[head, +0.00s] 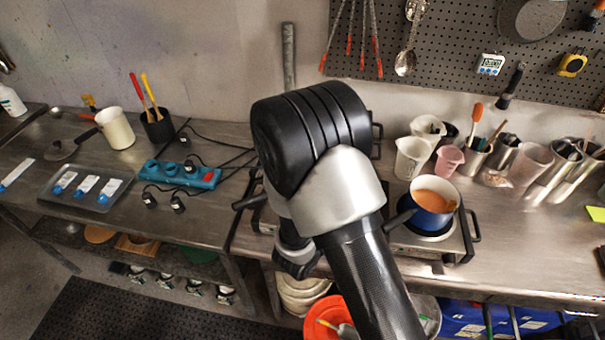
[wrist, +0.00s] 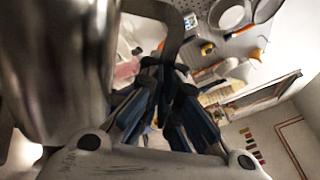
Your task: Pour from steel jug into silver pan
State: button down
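The steel jug (wrist: 62,65) fills the left of the wrist view, very close to the camera. Its grey handle (wrist: 172,22) curves down to my gripper (wrist: 166,75). The dark blue fingers are closed together around the lower part of the handle. The jug's mouth and contents are out of view. In the head view my arm covers the gripper and the jug. No silver pan can be made out; a black handle (head: 249,201) sticks out left of my arm at the left burner, and whatever it belongs to is hidden behind the arm.
A blue pot (head: 433,204) with orange liquid stands on the right burner. Plastic beakers (head: 411,158) and tool cups crowd the bench behind it. A blue power strip (head: 180,174) with cables, a tray (head: 60,203) and a cream pot (head: 116,128) are on the left bench.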

jog(key=shift+s+d+f+m+b, duration=0.2)
jog(key=shift+f+m+b, duration=0.15)
jog(key=shift+f+b, duration=0.15)
jog(key=shift+s+d+f+m+b, duration=0.1)
jog(key=shift+d+f+m+b, duration=0.1)
jog(key=shift+f+m+b, duration=0.25)
jog(key=s+d+f+m+b, duration=0.2)
jog(key=s+d+m+b, duration=0.2)
jog(key=m+b, duration=0.4)
notch_tip(320, 180, up, 6)
jog(key=p, duration=0.6)
jog(key=shift+w+d, duration=0.15)
jog(key=shift+w, duration=0.05)
